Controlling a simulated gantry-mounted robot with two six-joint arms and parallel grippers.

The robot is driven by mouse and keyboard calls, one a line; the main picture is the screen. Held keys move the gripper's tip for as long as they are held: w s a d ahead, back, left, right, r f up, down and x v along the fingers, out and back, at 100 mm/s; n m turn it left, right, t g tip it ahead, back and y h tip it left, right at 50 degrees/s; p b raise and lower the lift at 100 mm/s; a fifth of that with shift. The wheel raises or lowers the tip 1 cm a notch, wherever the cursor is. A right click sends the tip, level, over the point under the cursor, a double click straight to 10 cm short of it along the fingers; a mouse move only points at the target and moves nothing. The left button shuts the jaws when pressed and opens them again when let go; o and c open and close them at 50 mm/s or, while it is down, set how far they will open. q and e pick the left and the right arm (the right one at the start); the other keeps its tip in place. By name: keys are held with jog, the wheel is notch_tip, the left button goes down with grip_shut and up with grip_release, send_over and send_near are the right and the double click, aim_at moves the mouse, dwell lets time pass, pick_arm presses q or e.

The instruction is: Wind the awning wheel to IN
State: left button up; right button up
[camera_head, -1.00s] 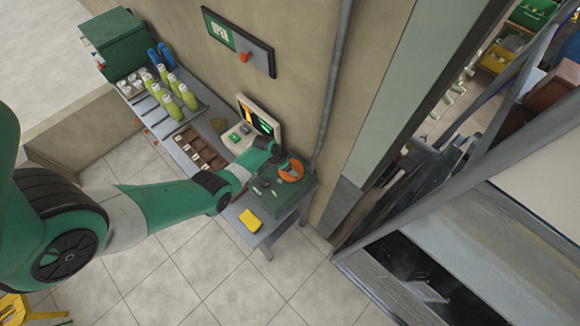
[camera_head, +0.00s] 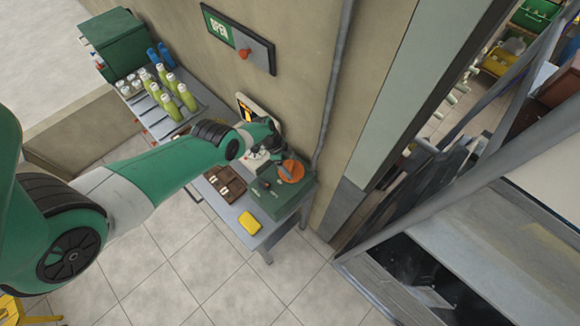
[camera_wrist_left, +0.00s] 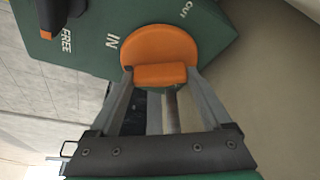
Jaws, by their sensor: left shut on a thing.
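The awning wheel (camera_head: 291,172) is a round orange disc on a green box (camera_head: 264,196) at the end of the worktable. In the left wrist view, the wheel (camera_wrist_left: 160,42) has an orange grip bar (camera_wrist_left: 160,74) on its near edge. My left gripper (camera_wrist_left: 161,80) is shut on this bar, one finger on each side. The lettering IN lies just left of the wheel, OUT at its upper right and FREE further left. In the head view my left wrist partly covers the box and the wheel's left side. My right gripper is not in view.
A black lever (camera_wrist_left: 58,12) stands on the box near FREE. A yellow block (camera_head: 249,222) lies on the table's front edge. A brown tray (camera_head: 223,183), several green bottles (camera_head: 186,97) and a screen lie along the table. The wall with a grey pipe (camera_head: 326,110) is close behind.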

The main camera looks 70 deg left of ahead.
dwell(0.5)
pick_arm(q)
jog(key=o, duration=1.2)
jog(key=shift+c, duration=0.2)
jog(key=p+v, duration=1.1)
jog(key=shift+r, duration=0.3)
jog(key=shift+s+a, duration=0.1)
jog(key=shift+a, duration=0.05)
